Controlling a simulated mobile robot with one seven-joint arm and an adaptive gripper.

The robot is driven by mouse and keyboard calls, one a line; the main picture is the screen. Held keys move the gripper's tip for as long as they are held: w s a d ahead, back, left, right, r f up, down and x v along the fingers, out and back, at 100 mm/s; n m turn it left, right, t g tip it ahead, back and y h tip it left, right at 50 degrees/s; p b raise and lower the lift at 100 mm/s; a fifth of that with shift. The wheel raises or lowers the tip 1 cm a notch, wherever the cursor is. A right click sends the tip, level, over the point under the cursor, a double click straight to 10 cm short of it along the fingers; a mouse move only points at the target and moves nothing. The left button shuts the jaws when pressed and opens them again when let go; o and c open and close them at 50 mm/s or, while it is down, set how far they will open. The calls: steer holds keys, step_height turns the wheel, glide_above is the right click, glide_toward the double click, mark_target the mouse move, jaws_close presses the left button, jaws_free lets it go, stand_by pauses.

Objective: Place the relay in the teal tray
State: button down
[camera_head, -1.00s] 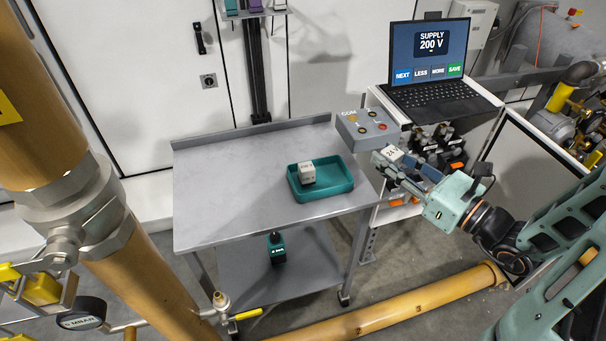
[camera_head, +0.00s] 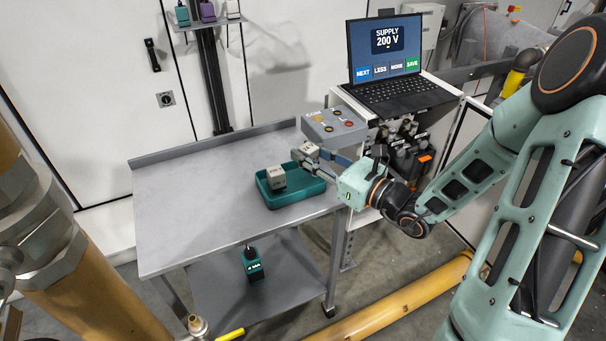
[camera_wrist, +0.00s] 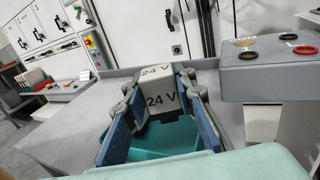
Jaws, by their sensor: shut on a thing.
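The relay (camera_wrist: 158,92) is a pale block marked "24 V", held between the two fingers of my gripper (camera_wrist: 157,112) in the wrist view. In the head view the held relay (camera_head: 309,149) is above the right back part of the teal tray (camera_head: 296,194), and my gripper (camera_head: 308,158) reaches in from the right. Another pale block (camera_head: 276,178) sits inside the tray at its left. In the wrist view part of the tray (camera_wrist: 190,140) shows below the fingers; the rest is hidden.
The tray stands on a grey metal cart (camera_head: 190,210) with free room on its left. A laptop (camera_head: 400,90) is at the back right. A teal device (camera_head: 253,264) is at the lower shelf.

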steer(key=shift+w+a+f, duration=0.45)
steer(key=shift+w+f, duration=0.05)
steer(key=shift+f, duration=0.3)
steer(key=shift+w+a+f+b, duration=0.1)
steer(key=shift+w+f+b, duration=0.1)
steer(key=shift+f+b, duration=1.3)
steer(key=shift+f, duration=0.25)
steer(key=shift+f, duration=0.15)
steer(key=c, duration=1.6)
jaws_free()
steer(key=shift+s+d+r+p, duration=0.15)
steer(key=shift+d+r+p, duration=0.1)
steer(key=shift+p, duration=0.15)
steer(key=p+v, duration=0.2)
steer(key=v, duration=0.9)
steer(key=shift+s+d, duration=0.15)
steer(key=shift+s, duration=0.05)
